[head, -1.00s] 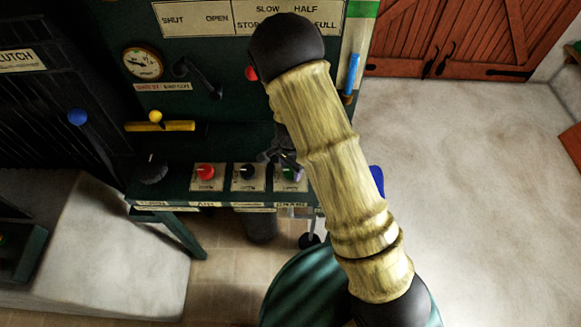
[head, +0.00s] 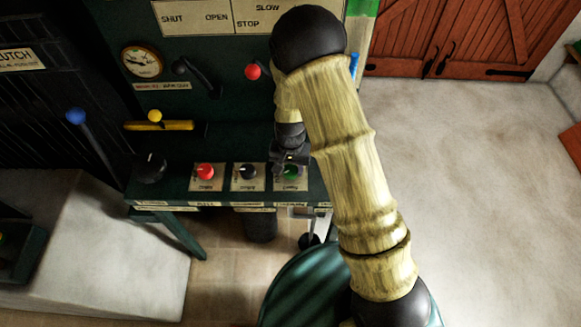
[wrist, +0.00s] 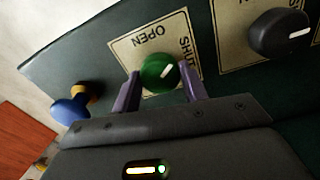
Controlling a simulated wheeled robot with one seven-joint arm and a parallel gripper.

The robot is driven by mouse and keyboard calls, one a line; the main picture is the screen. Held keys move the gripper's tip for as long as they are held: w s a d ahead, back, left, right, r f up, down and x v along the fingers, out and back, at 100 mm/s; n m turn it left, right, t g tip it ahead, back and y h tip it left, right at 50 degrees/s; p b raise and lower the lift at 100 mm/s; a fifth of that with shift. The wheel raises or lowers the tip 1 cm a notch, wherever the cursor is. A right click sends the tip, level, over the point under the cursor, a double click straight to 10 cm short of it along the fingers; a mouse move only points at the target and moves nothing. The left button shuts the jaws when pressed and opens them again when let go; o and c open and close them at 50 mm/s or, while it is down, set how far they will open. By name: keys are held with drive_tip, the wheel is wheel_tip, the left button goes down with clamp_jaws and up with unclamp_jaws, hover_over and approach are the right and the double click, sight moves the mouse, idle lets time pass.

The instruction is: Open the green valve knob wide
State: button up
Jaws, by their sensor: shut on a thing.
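The green valve knob (wrist: 158,73) sits on a cream plate (wrist: 127,47) marked OPEN and SHUT. Its white pointer line slants up and right, towards the SHUT word in the wrist view. My gripper (wrist: 160,92) is shut on the knob, one purple finger on each side. In the head view the green knob (head: 291,172) is partly hidden below my gripper (head: 290,165), at the right end of the panel shelf.
A black knob (head: 248,171) and a red knob (head: 205,171) sit left of the green one. A red-balled lever (head: 252,71) stands above. A blue knob (wrist: 70,108) is beside the plate in the wrist view. Open floor (head: 470,200) lies right.

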sight(291, 169)
drive_tip(key=n, duration=0.5)
drive_tip(key=shift+n, duration=0.3)
drive_tip(key=n, duration=0.5)
idle(0.4)
drive_tip(key=o, duration=1)
drive_tip(key=shift+r, duration=0.15)
wheel_tip(291, 169, up, 17)
drive_tip(key=b, duration=0.1)
drive_tip(key=shift+r, duration=0.1)
